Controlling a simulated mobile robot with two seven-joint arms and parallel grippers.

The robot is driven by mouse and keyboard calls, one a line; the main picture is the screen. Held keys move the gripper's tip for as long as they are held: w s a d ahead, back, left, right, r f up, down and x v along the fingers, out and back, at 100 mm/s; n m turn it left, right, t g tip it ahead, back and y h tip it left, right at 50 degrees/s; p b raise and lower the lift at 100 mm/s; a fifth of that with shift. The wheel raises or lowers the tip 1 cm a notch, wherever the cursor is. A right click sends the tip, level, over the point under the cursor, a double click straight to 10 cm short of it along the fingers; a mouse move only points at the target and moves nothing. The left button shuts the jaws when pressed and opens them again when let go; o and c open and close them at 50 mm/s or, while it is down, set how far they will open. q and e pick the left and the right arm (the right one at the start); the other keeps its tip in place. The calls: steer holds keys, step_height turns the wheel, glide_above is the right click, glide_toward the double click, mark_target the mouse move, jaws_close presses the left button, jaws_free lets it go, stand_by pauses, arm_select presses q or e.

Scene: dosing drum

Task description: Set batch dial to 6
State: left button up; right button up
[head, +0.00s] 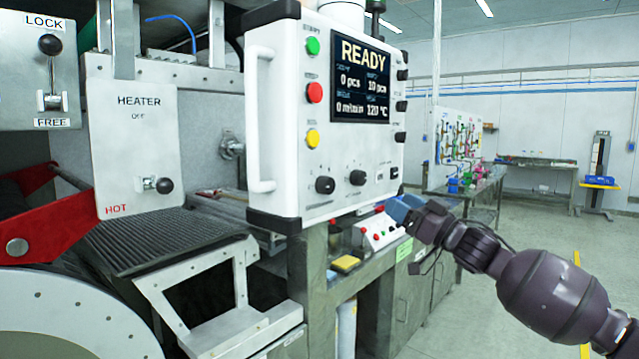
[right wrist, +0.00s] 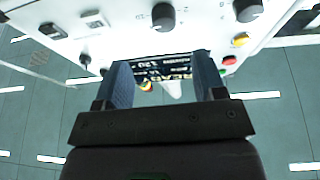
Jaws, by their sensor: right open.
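A white control panel (head: 345,150) carries two black round dials on its lower face, a left dial (head: 325,185) and a right dial (head: 357,178). Their labels are too small to read, so I cannot tell which is the batch dial. The right wrist view shows the panel upside down, with the right dial (right wrist: 163,16) and the left dial (right wrist: 247,10). My right gripper (head: 398,207) is just right of and below the panel's lower corner, apart from both dials. Its two blue fingers (right wrist: 165,78) are open with nothing between them. My left gripper is out of view.
The panel's screen (head: 362,80) reads READY, 0 pcs and 10 pcs. Green, red and yellow buttons (head: 313,92) and a white handle (head: 262,120) are on its left. Small switches (head: 386,174) sit right of the dials. A bench with a button box (head: 382,232) stands behind.

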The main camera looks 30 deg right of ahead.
mark_target(363, 181)
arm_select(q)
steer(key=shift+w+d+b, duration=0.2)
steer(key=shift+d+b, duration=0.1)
arm_select(e)
steer(key=shift+m+y, duration=0.4)
steer(key=shift+m, duration=0.5)
steer(key=shift+x, duration=5.2)
steer(key=shift+c, duration=0.3)
